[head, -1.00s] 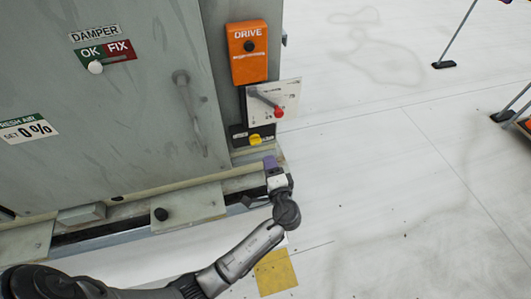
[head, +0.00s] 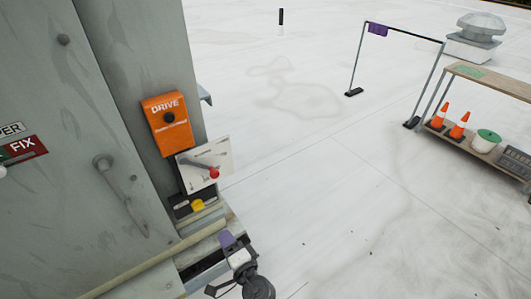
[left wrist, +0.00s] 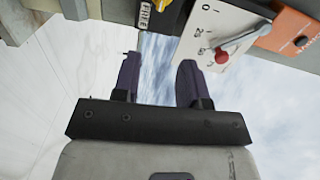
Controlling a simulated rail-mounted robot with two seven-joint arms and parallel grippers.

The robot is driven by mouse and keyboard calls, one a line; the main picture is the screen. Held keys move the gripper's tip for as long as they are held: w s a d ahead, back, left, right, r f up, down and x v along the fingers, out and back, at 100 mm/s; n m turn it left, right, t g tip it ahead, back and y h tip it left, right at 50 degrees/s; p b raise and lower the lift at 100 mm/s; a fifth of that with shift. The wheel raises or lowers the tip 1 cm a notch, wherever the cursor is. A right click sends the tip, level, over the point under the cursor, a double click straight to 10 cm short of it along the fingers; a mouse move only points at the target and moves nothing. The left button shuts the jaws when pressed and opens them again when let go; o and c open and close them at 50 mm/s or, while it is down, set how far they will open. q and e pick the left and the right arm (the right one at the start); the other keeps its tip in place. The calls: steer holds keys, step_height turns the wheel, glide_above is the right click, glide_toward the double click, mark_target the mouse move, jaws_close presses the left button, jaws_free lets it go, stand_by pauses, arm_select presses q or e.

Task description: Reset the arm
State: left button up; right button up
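My left gripper (head: 228,240) is low at the cooler's front right corner in the head view, just below and right of the yellow knob (head: 198,205). In the left wrist view its two purple fingers (left wrist: 159,62) stand apart with nothing between them. The white scale plate (head: 205,163) carries a grey lever with a red knob (head: 214,173). The red knob also shows in the left wrist view (left wrist: 222,56), right of the fingers and apart from them. The orange DRIVE box (head: 168,124) is above the plate. My right gripper is not in view.
The grey cooler cabinet (head: 65,90) fills the left, with a handle (head: 120,195) on its front. A rail frame (head: 400,33) holds a purple cloth. A shelf (head: 500,85) with orange cones and a bucket (head: 485,141) is at right. The white roof between is clear.

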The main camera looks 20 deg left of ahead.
arm_select(q)
steer(key=s+d+f+n+g+h, duration=0.1)
steer(key=s+d+n+g+h, duration=0.1)
steer(key=s+h, duration=0.6)
steer(key=s+d+f+n+g+h, duration=0.1)
steer(key=s+d+n+g+h, duration=0.15)
steer(key=s+h, duration=0.55)
steer(key=s+a+f+g+y, duration=0.1)
steer(key=s+a+f, duration=0.15)
steer(key=s, duration=0.35)
steer(key=s+a+f+g, duration=0.1)
steer(key=s+f+g, duration=0.1)
steer(key=s+f, duration=0.3)
step_height(320, 180, up, 29)
steer(key=p, duration=2.8)
steer(key=shift+s+f, duration=0.15)
steer(key=shift+s, duration=0.3)
